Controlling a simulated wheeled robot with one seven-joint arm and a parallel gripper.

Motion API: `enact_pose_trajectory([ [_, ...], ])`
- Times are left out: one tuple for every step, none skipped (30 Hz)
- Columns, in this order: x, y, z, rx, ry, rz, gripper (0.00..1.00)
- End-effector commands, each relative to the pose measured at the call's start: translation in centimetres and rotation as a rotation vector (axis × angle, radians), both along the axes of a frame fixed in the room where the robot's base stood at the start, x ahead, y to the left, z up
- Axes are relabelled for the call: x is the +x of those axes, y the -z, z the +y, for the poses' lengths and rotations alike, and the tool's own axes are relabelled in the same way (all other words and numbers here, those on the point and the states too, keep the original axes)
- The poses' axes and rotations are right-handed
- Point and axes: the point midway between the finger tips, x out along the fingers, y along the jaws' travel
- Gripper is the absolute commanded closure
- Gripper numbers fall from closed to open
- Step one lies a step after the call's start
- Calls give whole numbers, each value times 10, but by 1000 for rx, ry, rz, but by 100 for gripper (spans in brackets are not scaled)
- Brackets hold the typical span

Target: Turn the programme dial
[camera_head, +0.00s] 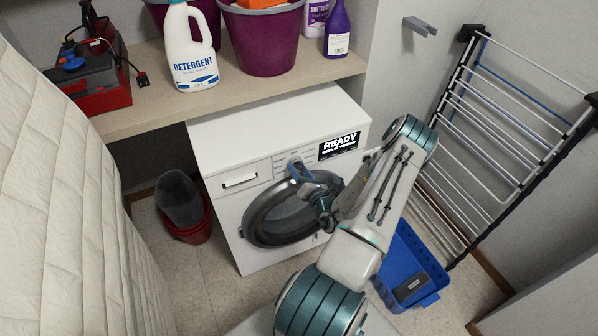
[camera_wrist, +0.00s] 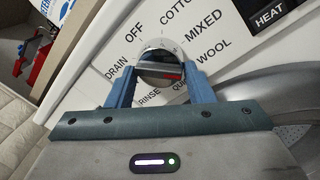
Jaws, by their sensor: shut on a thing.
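The programme dial (camera_wrist: 160,53) is a round silver knob on the washing machine's white front panel. In the wrist view, labels around it read DRAIN, OFF, COTTON, MIXED, WOOL and RINSE. My gripper (camera_wrist: 160,80) has its two blue fingers on either side of the dial and is shut on it. The fingers hide part of the dial's rim and some lettering. In the head view, my gripper (camera_head: 297,172) reaches the panel of the washing machine (camera_head: 228,152), left of its READY display (camera_head: 339,146). The dial is hidden there behind the fingers.
A shelf (camera_head: 150,112) above the machine holds a detergent jug (camera_head: 190,50) and a purple tub (camera_head: 262,42). A drying rack (camera_head: 500,115) stands at right, with a blue crate (camera_head: 405,262) on the floor. A padded white surface (camera_head: 75,190) fills the left side.

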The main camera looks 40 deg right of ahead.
Motion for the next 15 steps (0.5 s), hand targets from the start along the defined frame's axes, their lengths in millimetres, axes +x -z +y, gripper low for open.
enact_pose_trajectory([
  [-2, 3, 0, -42, 0, 18, 75],
  [-2, 3, 0, -69, 0, 26, 75],
  [-1, 3, 0, -106, -1, 34, 75],
  [-1, 3, -1, -135, -1, 41, 75],
  [-2, 3, -1, -163, -1, 47, 75],
  [-2, 3, -1, -200, -1, 56, 75],
  [-2, 3, -1, -228, -1, 63, 75],
  [-2, 3, -2, -255, -1, 70, 75],
  [-2, 3, -2, -292, -1, 78, 75],
  [-2, 3, -2, -320, -1, 84, 75],
  [-2, 3, -2, -348, -1, 91, 75],
  [-2, 3, -3, -385, 0, 101, 75],
  [-2, 3, -3, -413, 0, 107, 75],
  [-2, 3, -3, -441, 0, 114, 75],
  [-2, 3, -3, -478, 0, 123, 75],
])
